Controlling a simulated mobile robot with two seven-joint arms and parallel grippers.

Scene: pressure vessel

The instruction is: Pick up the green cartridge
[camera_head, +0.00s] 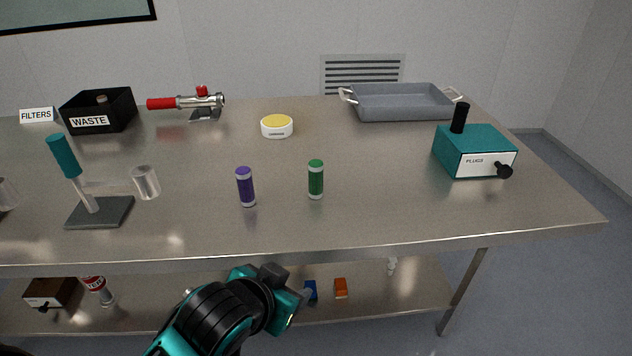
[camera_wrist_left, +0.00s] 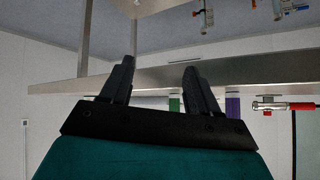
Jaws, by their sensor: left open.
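The green cartridge (camera_head: 316,180) stands upright on the steel table top, near its front middle. It has a white band at the bottom. In the left wrist view the green cartridge (camera_wrist_left: 174,105) shows partly, beyond the table edge and between the fingers, close to one of them. My left gripper (camera_wrist_left: 159,68) is open and empty. In the head view my left arm (camera_head: 225,310) comes up in front of the table, with the gripper low by the front edge, apart from the cartridge; its fingers are mostly hidden there. My right gripper is in neither view.
A purple cartridge (camera_head: 246,187) stands left of the green one. A stand (camera_head: 100,211) is at the left, a teal PLUGS box (camera_head: 474,152) at the right. A white and yellow puck (camera_head: 277,127) lies behind. The table's front edge (camera_head: 400,249) is between gripper and cartridges.

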